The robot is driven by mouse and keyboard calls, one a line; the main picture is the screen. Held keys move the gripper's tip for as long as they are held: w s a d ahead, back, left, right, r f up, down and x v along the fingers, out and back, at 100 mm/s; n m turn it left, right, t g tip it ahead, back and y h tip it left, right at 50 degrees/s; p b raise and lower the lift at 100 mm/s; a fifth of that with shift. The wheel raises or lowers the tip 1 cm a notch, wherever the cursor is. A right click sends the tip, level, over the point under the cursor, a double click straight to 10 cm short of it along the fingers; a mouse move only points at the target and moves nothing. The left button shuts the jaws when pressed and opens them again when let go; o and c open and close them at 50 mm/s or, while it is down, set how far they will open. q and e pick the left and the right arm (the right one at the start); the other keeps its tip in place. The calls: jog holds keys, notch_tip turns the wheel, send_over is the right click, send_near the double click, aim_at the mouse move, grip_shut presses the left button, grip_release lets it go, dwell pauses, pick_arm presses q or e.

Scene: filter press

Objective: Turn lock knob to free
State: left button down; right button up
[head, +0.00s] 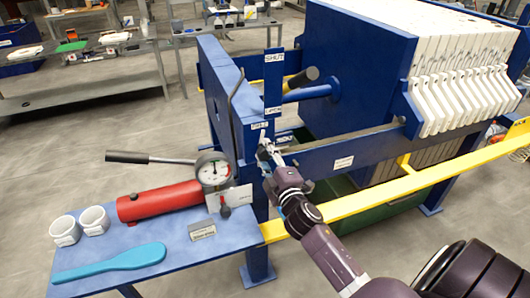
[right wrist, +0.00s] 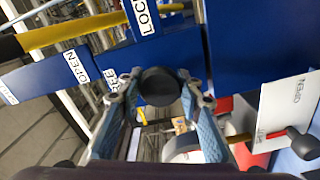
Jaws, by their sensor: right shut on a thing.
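The lock knob (right wrist: 160,86) is round and black in the right wrist view. It sits against the blue metal of the press, by a white LOCK label (right wrist: 146,16) and a partly hidden label ending in "EE" (right wrist: 110,80). My right gripper (right wrist: 158,90) is shut on the knob, with one finger on each side of it. In the head view the right gripper (head: 264,142) is at the blue end frame (head: 222,95), below the SHUT label, and the knob is hidden there. Which way the knob points cannot be told. My left gripper is not in view.
A blue side table (head: 165,262) holds a red cylinder (head: 160,203) with a gauge (head: 213,172), two white cups and a turquoise scraper (head: 110,262). A yellow rail (head: 370,195) runs beside my right arm. White filter plates (head: 465,70) stand at the right.

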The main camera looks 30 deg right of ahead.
jog(key=shift+n, duration=0.9)
jog(key=o, duration=1.2)
jog(key=shift+s, duration=0.1)
jog(key=v, duration=1.1)
jog(key=shift+s, duration=0.4)
jog(key=shift+f, duration=0.1)
